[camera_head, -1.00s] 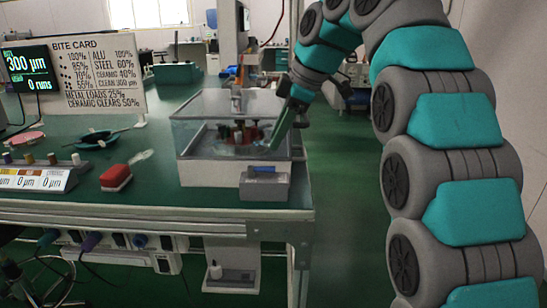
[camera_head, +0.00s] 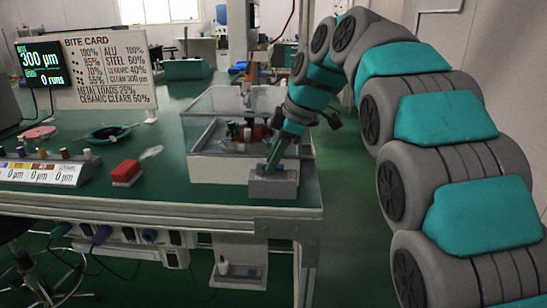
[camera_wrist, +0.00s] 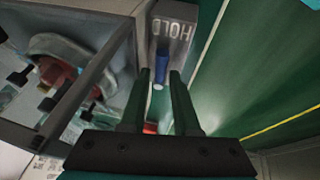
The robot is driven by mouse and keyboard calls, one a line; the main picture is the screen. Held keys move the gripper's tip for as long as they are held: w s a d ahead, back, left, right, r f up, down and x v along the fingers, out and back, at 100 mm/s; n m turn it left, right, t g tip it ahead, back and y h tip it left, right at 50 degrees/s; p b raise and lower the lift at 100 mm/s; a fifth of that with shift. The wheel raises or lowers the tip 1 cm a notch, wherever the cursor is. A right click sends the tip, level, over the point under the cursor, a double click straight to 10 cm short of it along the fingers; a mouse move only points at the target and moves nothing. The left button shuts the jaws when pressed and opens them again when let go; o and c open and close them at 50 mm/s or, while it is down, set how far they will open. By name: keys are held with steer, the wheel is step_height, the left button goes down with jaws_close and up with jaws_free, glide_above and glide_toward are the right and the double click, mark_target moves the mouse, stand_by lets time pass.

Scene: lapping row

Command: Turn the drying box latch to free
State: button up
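A grey latch block (camera_head: 273,186) sits at the front right of a clear-walled box (camera_head: 222,135) on the bench. In the wrist view the block (camera_wrist: 188,32) carries the word HOLD. A short blue lever (camera_wrist: 161,50) with a pale end stands out from it beside the lettering. My gripper (camera_wrist: 160,76) is pointed at the block, its two dark fingers apart on either side of the lever. I cannot tell whether they touch it. In the head view my gripper (camera_head: 272,168) is at the top of the block and hides the lever.
The clear box holds a reddish part with dark knobs (camera_wrist: 70,78). A red block (camera_head: 126,172), a dark ring-shaped dish (camera_head: 109,132) and a labelled rack (camera_head: 45,172) lie to the left on the bench. Open green floor lies right of the bench edge.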

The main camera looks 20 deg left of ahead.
steer(key=shift+c, duration=0.2)
jaws_close()
steer(key=shift+s+m, duration=0.1)
steer(key=shift+m, duration=0.2)
steer(key=shift+s+f+m+t+b, duration=0.1)
steer(key=shift+s+m+t+b, duration=0.2)
steer(key=shift+m+t+b, duration=0.45)
steer(key=m, duration=0.3)
steer(key=shift+s+a+t+h, duration=0.1)
steer(key=shift+s+t+h, duration=0.15)
steer(key=shift+s+h, duration=0.15)
steer(key=m, duration=0.2)
steer(key=m+t+h, duration=0.1)
steer(key=shift+s+a+m+p, duration=0.25)
steer(key=shift+s+p, duration=0.05)
steer(key=shift+s, duration=0.05)
steer(key=shift+s+a+m+t+h+p, duration=0.2)
steer(key=shift+m+h, duration=0.15)
steer(key=shift+m, duration=0.5)
steer(key=shift+s+a+m+t+h+p, duration=0.1)
steer(key=shift+a+m+t+h, duration=0.2)
steer(key=shift+m, duration=0.55)
steer(key=shift+d, duration=0.1)
